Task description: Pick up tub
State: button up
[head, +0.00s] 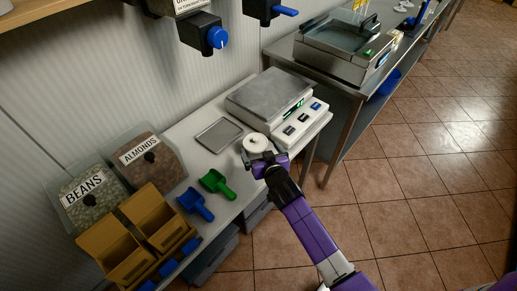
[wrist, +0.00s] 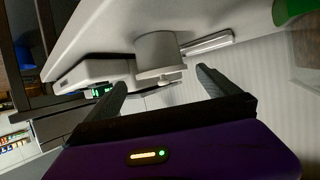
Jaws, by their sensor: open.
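The tub (head: 256,143) is a small round white container with a lid, standing on the white counter in front of the scale. In the wrist view the tub (wrist: 159,54) shows as a pale grey cylinder ahead of my fingers. My gripper (head: 262,158) is at the near side of the tub, at the counter's front edge. In the wrist view my gripper (wrist: 162,84) is open, its two fingers apart and nothing held between them. The tub lies between the fingers' lines but a little beyond their tips. Whether a finger touches it I cannot tell.
A scale (head: 270,95) stands behind the tub and a flat metal tray (head: 219,134) lies to its left. A green scoop (head: 217,183) and a blue scoop (head: 195,204) lie nearer. Bins of almonds (head: 150,158) and beans (head: 88,197) stand left. Floor is clear at right.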

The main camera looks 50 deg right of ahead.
aim_at(257, 145)
jog(key=shift+p+x, duration=0.35)
jog(key=shift+x, duration=2.65)
jog(key=shift+w+r, duration=0.1)
jog(key=shift+r, duration=0.05)
jog(key=c, duration=1.3)
